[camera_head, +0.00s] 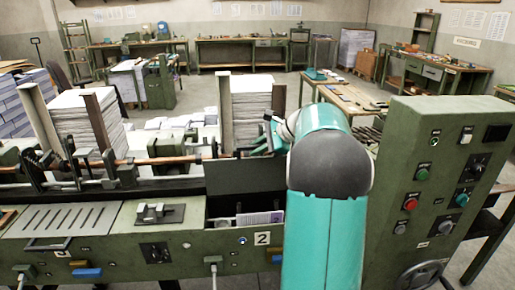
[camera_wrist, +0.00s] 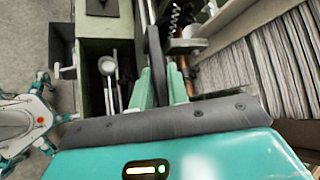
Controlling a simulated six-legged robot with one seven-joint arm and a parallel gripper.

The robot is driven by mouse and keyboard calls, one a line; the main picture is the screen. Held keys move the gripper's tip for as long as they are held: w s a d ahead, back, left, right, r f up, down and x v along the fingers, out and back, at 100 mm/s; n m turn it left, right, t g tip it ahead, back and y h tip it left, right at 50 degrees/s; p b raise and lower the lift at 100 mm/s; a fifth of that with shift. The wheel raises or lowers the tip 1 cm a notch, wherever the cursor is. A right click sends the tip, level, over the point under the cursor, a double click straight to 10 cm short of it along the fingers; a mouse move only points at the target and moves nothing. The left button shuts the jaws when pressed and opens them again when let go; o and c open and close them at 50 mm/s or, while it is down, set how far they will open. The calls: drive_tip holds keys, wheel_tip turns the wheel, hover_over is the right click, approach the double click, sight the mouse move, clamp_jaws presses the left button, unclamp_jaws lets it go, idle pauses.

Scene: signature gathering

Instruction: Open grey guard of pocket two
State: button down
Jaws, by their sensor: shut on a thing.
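Pocket two, marked by a white "2" plate (camera_head: 262,239), is in the front of the green machine in the head view. Its top is uncovered, and papers (camera_head: 260,218) show inside. A dark grey guard panel (camera_head: 232,177) stands roughly upright behind the opening. My gripper (camera_head: 268,138) is at the panel's upper right, partly hidden by my teal arm. In the wrist view my green fingers (camera_wrist: 160,88) close on a dark, narrow bar (camera_wrist: 156,55), which looks like part of the guard. The exact grip is hard to make out.
The slotted cover (camera_head: 60,220) at left and the plate with a block on it (camera_head: 155,213) lie flat. Tall paper stacks (camera_head: 252,98) stand behind the machine. A green control panel (camera_head: 440,185) stands close on the right of my arm.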

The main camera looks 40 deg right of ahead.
drive_tip(key=shift+a, duration=0.1)
idle(0.3)
drive_tip(key=c, duration=1.4)
unclamp_jaws()
drive_tip(key=shift+c, duration=0.2)
drive_tip(key=shift+s+r, duration=0.1)
drive_tip(key=v, duration=1.3)
drive_tip(key=shift+s, duration=0.3)
